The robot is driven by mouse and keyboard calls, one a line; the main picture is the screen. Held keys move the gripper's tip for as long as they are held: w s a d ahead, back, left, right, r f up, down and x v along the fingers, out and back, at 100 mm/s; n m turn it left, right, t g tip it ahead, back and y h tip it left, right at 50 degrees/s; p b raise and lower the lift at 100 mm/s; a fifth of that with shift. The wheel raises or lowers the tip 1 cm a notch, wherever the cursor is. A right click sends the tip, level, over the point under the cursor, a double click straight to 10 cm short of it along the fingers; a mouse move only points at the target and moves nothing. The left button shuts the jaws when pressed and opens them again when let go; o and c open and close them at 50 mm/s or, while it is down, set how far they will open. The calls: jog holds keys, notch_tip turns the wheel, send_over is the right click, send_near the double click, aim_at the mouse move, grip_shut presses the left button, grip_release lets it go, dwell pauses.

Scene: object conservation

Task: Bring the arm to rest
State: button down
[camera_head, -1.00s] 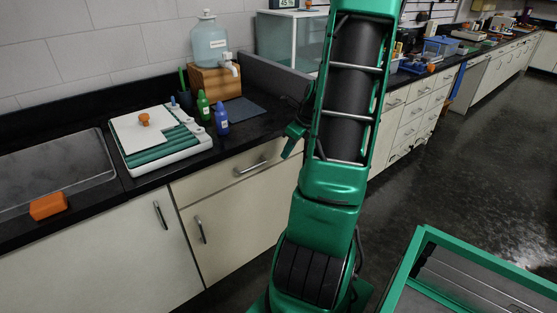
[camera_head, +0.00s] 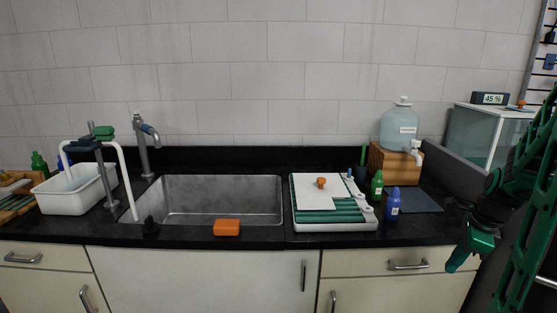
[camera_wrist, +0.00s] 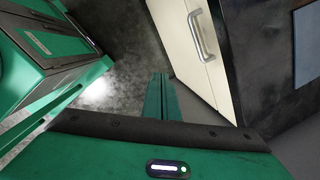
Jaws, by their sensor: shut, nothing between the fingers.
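My gripper (camera_head: 461,262) is at the right of the head view, in front of the counter's right part. It is green, points down and to the left, and holds nothing. In the wrist view my gripper (camera_wrist: 162,88) shows its fingers together in the middle, with a cabinet front to their right. My folded green arm fills the right edge of the head view and is partly cut off.
A white tub (camera_head: 75,197) stands left. A glass tank (camera_head: 480,135) stands right.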

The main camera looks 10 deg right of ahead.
jog(key=s+a+r+n+g, duration=0.1)
jog(key=s+a+r+n, duration=0.2)
jog(key=s+a+n, duration=0.4)
jog(key=s+a+r+n+g, duration=0.1)
jog(key=s+a+r+n, duration=0.2)
jog(key=s+a+n, duration=0.3)
jog(key=shift+s+a+r+n, duration=0.15)
jog(key=shift+s+a+n, duration=0.25)
jog(key=shift+a+n, duration=2.65)
jog(key=shift+d+n, duration=0.75)
jog(key=shift+d, duration=0.05)
